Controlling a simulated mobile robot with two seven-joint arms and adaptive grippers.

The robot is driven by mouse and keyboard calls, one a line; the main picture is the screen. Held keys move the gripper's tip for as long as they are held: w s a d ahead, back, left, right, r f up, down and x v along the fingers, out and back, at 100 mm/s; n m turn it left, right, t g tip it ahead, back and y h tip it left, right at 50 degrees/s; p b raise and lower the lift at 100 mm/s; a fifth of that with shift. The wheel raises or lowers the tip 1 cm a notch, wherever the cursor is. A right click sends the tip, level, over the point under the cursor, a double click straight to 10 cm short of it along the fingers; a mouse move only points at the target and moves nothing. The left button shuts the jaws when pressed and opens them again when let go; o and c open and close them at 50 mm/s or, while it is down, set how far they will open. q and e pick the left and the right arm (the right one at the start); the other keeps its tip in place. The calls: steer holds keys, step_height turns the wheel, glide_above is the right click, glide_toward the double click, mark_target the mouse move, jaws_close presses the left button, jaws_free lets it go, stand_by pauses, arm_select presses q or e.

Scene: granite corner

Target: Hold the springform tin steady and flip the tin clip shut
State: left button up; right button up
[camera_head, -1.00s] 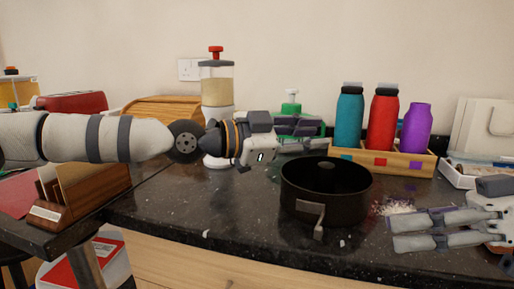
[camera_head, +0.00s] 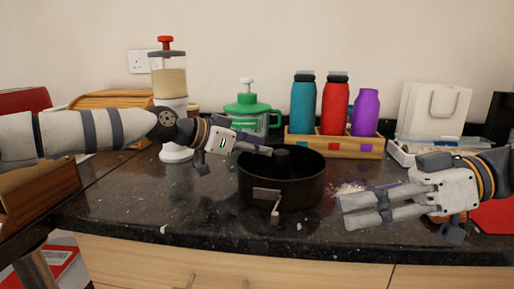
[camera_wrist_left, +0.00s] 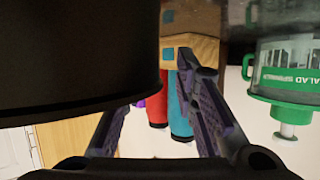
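The black springform tin (camera_head: 300,200) stands upright on the dark counter, and its side fills the upper left of the left wrist view (camera_wrist_left: 70,60). Its metal tin clip (camera_head: 275,213) is on the front wall, with the lever hanging down and standing off the wall.
A wooden crate (camera_head: 310,145) with teal, red and purple bottles stands behind the tin. A green-lidded salad spinner (camera_head: 247,112) and a tall dispenser (camera_head: 170,95) are behind the left arm. Pale crumbs (camera_head: 348,188) lie right of the tin. The counter's front is clear.

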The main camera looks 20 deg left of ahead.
arm_select(q)
steer(key=shift+w+d, duration=0.1)
steer(key=shift+w, duration=0.05)
jaws_close()
arm_select(e)
steer(key=shift+d+m, duration=0.1)
steer(key=shift+m, duration=0.2)
steer(key=c, duration=0.5)
steer(key=d+m, duration=0.1)
steer(key=m, duration=0.3)
steer(key=d+m+t, duration=0.1)
steer(key=d+m, duration=0.1)
steer(key=m, duration=0.2)
steer(key=d+m+t, duration=0.1)
steer(key=m, duration=0.2)
steer(key=shift+d+m, duration=0.25)
steer(key=shift+m, duration=0.15)
jaws_close()
steer(key=m, duration=0.2)
steer(key=d+m, duration=0.1)
steer(key=m, duration=0.1)
steer(key=shift+s+d+m+y, duration=0.1)
steer(key=shift+d+m+y, duration=0.1)
steer(key=shift+m+y, duration=0.1)
